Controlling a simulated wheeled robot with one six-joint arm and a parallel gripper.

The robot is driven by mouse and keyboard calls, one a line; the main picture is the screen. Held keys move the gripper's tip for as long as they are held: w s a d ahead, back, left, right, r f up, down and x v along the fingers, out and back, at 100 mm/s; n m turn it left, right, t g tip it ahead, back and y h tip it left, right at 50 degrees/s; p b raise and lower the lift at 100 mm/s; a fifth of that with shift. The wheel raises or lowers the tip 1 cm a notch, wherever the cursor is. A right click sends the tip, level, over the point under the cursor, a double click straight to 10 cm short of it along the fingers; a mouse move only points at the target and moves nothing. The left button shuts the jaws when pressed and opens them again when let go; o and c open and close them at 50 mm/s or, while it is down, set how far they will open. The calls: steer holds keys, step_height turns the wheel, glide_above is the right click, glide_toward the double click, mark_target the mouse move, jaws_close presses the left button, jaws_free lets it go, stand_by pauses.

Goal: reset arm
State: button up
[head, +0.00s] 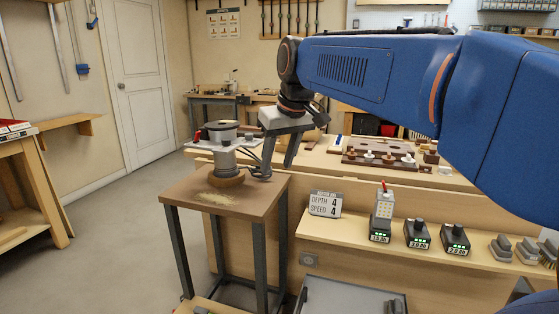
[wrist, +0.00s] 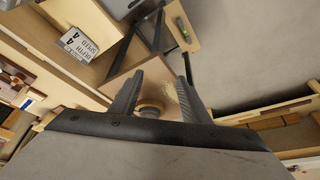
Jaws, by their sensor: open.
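My blue arm reaches in from the right in the head view. My gripper (head: 277,170) points down beside the right side of a grey, router-like tool (head: 223,160) with a round wooden base. The tool stands upright on a small brown-topped table (head: 185,186). In the wrist view my gripper (wrist: 160,80) is open, with nothing held between its fingertips. The tool's round base (wrist: 151,107) shows partly between the fingers, low near the palm. Whether a finger touches the tool I cannot tell.
Sawdust lies on the small table. To the right, a shelf (head: 350,232) holds a "DEPTH 4 SPEED 4" sign (head: 325,204) and several chargers (head: 417,234). A bench behind carries a dark chess-like board (head: 380,156). The floor (head: 120,235) at the left is clear.

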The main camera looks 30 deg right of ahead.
stand_by(0.3)
steer(key=s+a+f, duration=0.3)
steer(key=s+f, duration=0.5)
steer(key=f, duration=0.3)
steer(key=s+a+f, duration=0.3)
steer(key=s+f, duration=0.6)
steer(key=f, duration=0.2)
steer(key=shift+s+f, duration=0.3)
steer(key=shift+f, duration=0.1)
